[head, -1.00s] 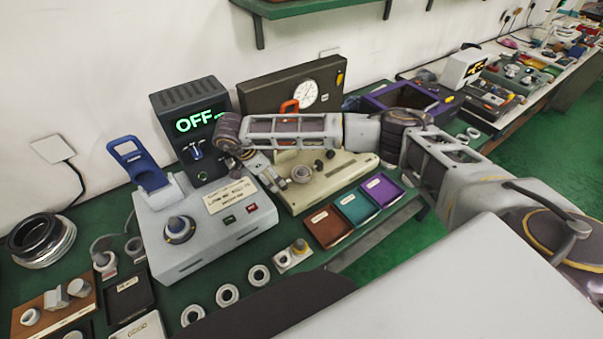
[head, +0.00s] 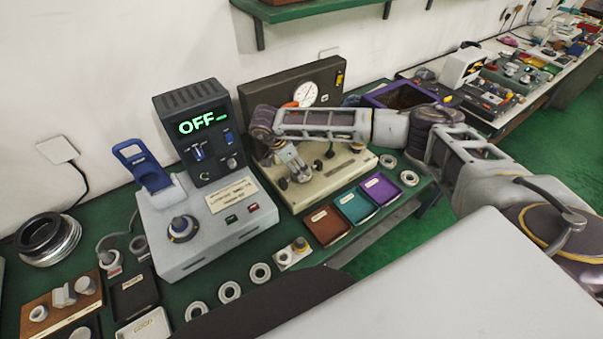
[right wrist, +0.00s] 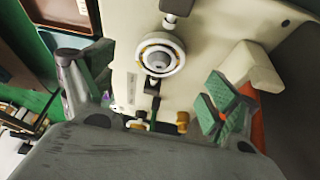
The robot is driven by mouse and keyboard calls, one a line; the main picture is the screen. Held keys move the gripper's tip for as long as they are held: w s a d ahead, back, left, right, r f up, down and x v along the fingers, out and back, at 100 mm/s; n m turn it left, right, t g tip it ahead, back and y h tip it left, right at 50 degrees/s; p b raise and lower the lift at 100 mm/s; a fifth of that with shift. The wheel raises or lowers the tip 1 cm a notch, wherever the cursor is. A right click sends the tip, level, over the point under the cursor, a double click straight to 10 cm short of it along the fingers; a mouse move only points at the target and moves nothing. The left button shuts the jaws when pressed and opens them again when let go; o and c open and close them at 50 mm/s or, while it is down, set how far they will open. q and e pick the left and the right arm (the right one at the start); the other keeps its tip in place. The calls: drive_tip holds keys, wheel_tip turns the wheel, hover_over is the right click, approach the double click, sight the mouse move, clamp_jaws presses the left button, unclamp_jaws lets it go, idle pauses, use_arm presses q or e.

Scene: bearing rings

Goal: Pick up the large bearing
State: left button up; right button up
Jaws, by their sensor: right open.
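A bearing ring (right wrist: 160,55) with a pale outer race and brassy inside sits on the cream gauge fixture (right wrist: 205,25), seen in the right wrist view. My right gripper (head: 294,176) is open above the fixture. In the right wrist view its fingers (right wrist: 150,92) are spread, with the bearing ahead between and beyond them. In the head view the gripper largely hides this bearing. Several loose bearing rings lie on the green bench, such as one ring (head: 229,292) at the front. My left gripper is not in view.
A grey machine (head: 205,231) with a dark OFF panel (head: 197,128) stands left of the fixture. A dial gauge (head: 306,94) stands behind it. Brown, teal and purple trays (head: 327,226) lie in front. Large stacked rings (head: 47,247) sit at the far left.

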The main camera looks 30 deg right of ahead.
sight(300, 171)
drive_tip(key=shift+f, duration=0.1)
drive_tip(key=shift+p+x, duration=0.5)
drive_tip(key=shift+x, duration=1.9)
